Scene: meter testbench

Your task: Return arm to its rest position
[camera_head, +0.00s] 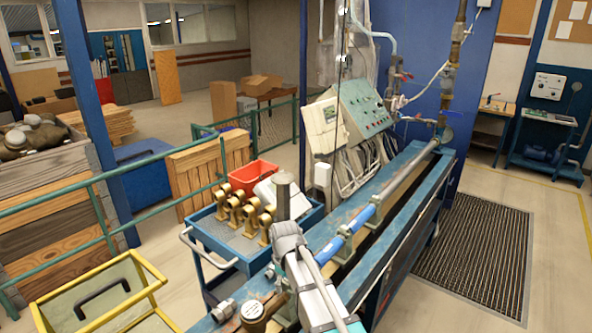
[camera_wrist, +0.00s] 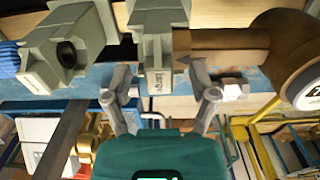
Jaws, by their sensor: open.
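My arm (camera_head: 290,240) reaches over the near end of the blue test bench (camera_head: 392,187) in the head view. My gripper (camera_wrist: 166,88) shows in the wrist view with its two grey fingers spread apart and nothing held between them. A grey clamp block (camera_wrist: 160,50) of the bench lies beyond the gap between the fingers; I cannot tell how far off it is. A round brass-coloured meter (camera_wrist: 290,50) sits to the right of the fingers in the wrist view. The meter also shows at the bottom of the head view (camera_head: 254,312). In the head view the fingers cannot be made out.
A blue cart (camera_head: 215,252) with several brass meter bodies (camera_head: 238,212) and a red bin (camera_head: 254,174) stands left of the bench. A yellow-framed bin (camera_head: 95,295) is at the lower left. A control box (camera_head: 362,108) stands behind. A floor grate (camera_head: 478,250) lies at the right.

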